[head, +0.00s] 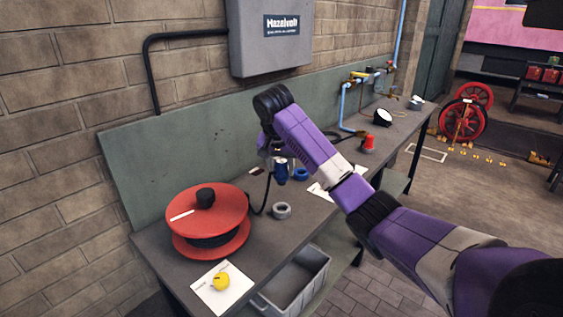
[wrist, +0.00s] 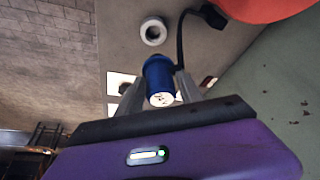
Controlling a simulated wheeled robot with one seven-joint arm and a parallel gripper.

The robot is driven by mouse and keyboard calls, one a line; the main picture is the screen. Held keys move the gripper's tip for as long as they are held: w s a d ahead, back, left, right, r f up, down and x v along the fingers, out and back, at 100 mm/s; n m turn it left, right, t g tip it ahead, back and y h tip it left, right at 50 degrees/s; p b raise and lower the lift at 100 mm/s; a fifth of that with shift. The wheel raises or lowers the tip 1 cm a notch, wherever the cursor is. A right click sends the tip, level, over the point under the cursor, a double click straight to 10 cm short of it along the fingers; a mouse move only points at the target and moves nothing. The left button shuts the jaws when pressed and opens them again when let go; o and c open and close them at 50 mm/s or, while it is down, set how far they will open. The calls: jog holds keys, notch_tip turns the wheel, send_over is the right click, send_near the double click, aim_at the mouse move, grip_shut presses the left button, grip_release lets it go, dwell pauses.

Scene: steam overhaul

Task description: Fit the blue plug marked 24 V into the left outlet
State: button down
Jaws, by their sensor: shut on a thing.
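My gripper (head: 274,158) is shut on a blue plug (head: 281,172), above the workbench and in front of the green backboard. The 24 V mark cannot be read.
A yellow knob (head: 221,282) sits on a white card (head: 213,297) at the front. A grey bin (head: 297,280) is below. A grey box (head: 268,50) hangs on the wall.

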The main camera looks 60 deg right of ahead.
aim_at(281, 178)
jog(key=shift+f+b, duration=0.8)
jog(key=shift+f, duration=2.2)
jog(key=w+d+b, duration=0.1)
jog(key=d, duration=1.1)
jog(key=shift+w, duration=0.3)
jog(key=shift+r, duration=0.1)
